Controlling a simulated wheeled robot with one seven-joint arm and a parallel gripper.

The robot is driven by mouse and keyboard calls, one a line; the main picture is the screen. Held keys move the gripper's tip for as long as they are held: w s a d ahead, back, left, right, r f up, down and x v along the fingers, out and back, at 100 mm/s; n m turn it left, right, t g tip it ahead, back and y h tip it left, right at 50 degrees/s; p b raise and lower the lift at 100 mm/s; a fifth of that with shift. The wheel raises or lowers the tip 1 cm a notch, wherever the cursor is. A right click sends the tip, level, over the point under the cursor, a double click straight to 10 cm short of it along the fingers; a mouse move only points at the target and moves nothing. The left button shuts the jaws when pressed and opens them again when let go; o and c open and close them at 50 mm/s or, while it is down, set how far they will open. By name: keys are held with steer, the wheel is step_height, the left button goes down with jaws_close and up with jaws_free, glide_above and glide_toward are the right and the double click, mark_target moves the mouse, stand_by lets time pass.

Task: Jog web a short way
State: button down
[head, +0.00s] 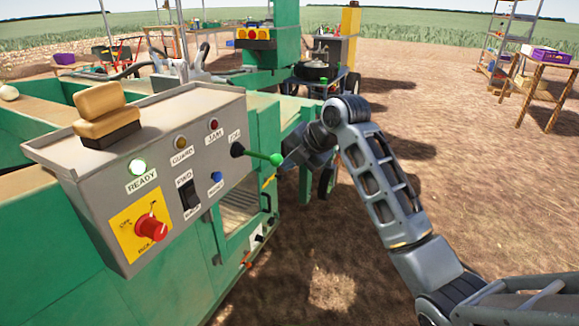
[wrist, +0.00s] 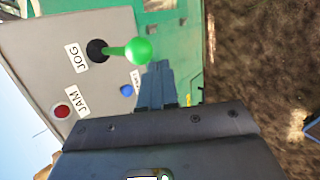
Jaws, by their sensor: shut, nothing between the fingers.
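The JOG lever has a dark boot and a green ball knob (head: 276,159), and it sticks out from the right end of the grey control panel (head: 75,150). In the wrist view the green knob (wrist: 138,51) is just above and left of my fingertips. My gripper (head: 290,153) is right by the knob in the head view, mostly hidden by its own wrist. The wrist view shows my gripper fingers (wrist: 158,68) shut together and empty. I cannot tell whether they touch the knob.
The green machine (head: 120,272) lies below. Open dirt ground is at right.

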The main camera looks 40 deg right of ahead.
steer(key=v, duration=0.8)
steer(key=shift+d, duration=0.15)
steer(key=shift+w, duration=0.1)
steer(key=s+a+f+m+t+y, duration=0.1)
steer(key=a+f+m+t, duration=0.2)
steer(key=a+f+m, duration=0.55)
steer(key=s+a+f+m+t+h, duration=0.1)
steer(key=s+a+f+m, duration=0.5)
steer(key=s+a, duration=0.5)
steer(key=s+a+f+m+t+h+p, duration=0.15)
steer(key=s+a+m, duration=0.25)
steer(key=s, duration=1)
steer(key=s+r+m, duration=0.1)
steer(key=s+r, duration=0.2)
steer(key=s, duration=0.4)
steer(key=s+r+m+t+y, duration=0.1)
steer(key=s+r, duration=0.3)
steer(key=s, duration=0.3)
steer(key=shift+s+d+r+m, duration=0.2)
steer(key=shift+s+d+m, duration=0.05)
steer(key=shift+s+m, duration=0.1)
